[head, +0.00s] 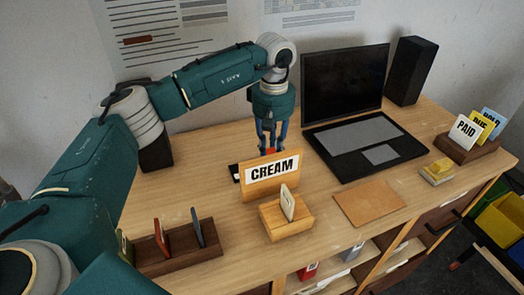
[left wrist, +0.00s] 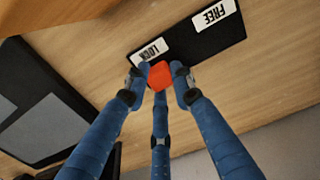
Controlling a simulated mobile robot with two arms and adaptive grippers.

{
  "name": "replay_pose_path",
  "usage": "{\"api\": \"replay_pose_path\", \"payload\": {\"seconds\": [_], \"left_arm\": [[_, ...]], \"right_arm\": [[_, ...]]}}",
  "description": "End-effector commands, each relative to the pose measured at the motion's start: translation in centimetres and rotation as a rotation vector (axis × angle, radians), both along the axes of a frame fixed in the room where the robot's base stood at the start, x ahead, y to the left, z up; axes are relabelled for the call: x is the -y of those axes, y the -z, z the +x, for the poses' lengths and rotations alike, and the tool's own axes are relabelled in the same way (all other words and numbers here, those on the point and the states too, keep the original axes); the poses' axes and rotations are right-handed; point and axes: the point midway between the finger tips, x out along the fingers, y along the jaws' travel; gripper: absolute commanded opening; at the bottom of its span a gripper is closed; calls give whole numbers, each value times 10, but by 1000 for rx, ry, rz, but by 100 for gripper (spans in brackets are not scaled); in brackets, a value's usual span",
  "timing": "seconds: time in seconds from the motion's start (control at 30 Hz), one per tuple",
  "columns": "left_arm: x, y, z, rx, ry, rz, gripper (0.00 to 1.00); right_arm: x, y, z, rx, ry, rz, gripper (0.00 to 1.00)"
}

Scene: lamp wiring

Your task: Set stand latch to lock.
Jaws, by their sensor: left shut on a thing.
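The stand latch is a red knob (left wrist: 161,75) on a black plate (left wrist: 187,48) in the left wrist view. The plate bears a white LOCK label (left wrist: 151,50) and a white FREE label (left wrist: 214,15). The knob is by the LOCK end, close beside that label. My left gripper (left wrist: 160,88) has its blue fingers closed around the knob. In the head view my left gripper (head: 271,140) points down behind the CREAM sign (head: 272,170). That sign hides most of the plate there; only a dark edge shows at its left. My right gripper is not in view.
A wooden holder with a white card (head: 287,215) stands in front of the sign. An open laptop (head: 355,140) is to the right, with a tan mat (head: 369,203) before it. A dark slotted rack (head: 180,250) stands front left, a card rack (head: 468,148) far right.

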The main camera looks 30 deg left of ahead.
Motion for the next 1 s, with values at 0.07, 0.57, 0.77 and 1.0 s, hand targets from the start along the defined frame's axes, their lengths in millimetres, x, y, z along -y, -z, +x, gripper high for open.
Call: {"api": "replay_pose_path", "payload": {"seconds": [0.07, 0.57, 0.77, 1.0], "left_arm": [[1, -3, 2, 11, 0, -6, 0], [1, -3, 1, 7, 1, -5, 42], [1, -21, 2, 10, 1, -6, 42], [2, -72, 3, 11, 1, -6, 42]], "right_arm": [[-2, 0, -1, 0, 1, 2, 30], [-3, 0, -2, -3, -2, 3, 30], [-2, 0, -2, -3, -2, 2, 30], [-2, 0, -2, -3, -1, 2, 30]]}}
